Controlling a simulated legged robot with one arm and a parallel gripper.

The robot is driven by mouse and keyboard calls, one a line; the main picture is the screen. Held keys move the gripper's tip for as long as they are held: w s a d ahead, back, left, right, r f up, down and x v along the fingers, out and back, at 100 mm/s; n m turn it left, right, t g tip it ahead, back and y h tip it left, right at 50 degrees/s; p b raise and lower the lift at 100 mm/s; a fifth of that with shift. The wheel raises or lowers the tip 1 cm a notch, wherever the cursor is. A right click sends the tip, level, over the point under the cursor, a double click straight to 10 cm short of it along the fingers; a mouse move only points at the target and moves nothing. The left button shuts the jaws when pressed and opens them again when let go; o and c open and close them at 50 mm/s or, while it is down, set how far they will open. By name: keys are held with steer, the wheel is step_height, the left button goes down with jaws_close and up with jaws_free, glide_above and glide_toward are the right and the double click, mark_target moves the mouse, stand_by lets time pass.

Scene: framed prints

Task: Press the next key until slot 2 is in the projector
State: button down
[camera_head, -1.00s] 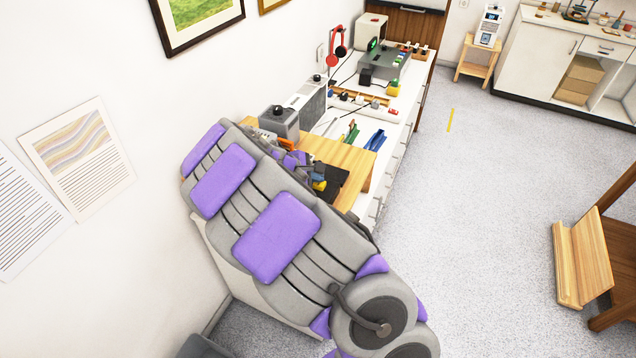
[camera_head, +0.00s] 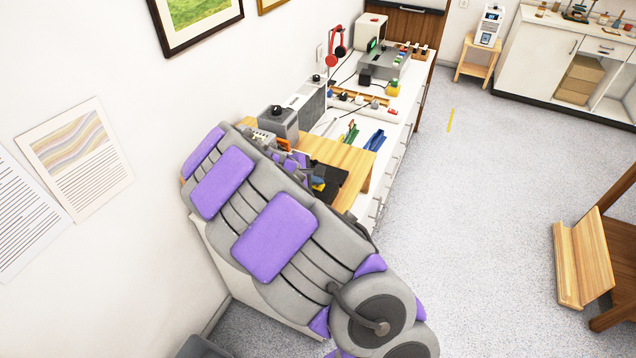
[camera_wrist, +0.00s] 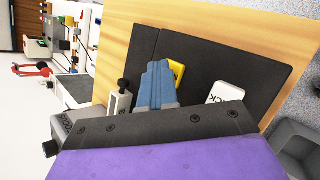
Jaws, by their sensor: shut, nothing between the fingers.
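My gripper (camera_wrist: 157,85) is shut, its blue-grey fingers together and empty in the wrist view. It points over a black pad (camera_wrist: 235,65) on a wooden board. A yellow key (camera_wrist: 179,72) lies just right of the fingertips and is partly hidden by them; no label shows on it. A white key (camera_wrist: 226,92) with letters ending in "CK" is farther right, partly cut off by my gripper body. I cannot tell whether the fingers touch the yellow key. A grey box with a dark knob (camera_head: 278,123), possibly the projector, stands behind the board; its slot is not readable.
The wooden board (camera_head: 345,153) sits on a white counter. A blue tray (camera_head: 374,140), a second grey box (camera_head: 312,98) and red headphones (camera_head: 336,48) are farther back. The wall is close on the left. Open floor (camera_head: 470,220) lies to the right.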

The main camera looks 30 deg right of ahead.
mark_target(316, 187)
steer(key=shift+f, duration=0.15)
stand_by(0.5)
steer(key=shift+d+r+p, duration=0.1)
steer(key=shift+r+p, duration=0.8)
steer(key=shift+r, duration=0.35)
steer(key=shift+r+p, duration=1.9)
steer(key=shift+r, duration=0.6)
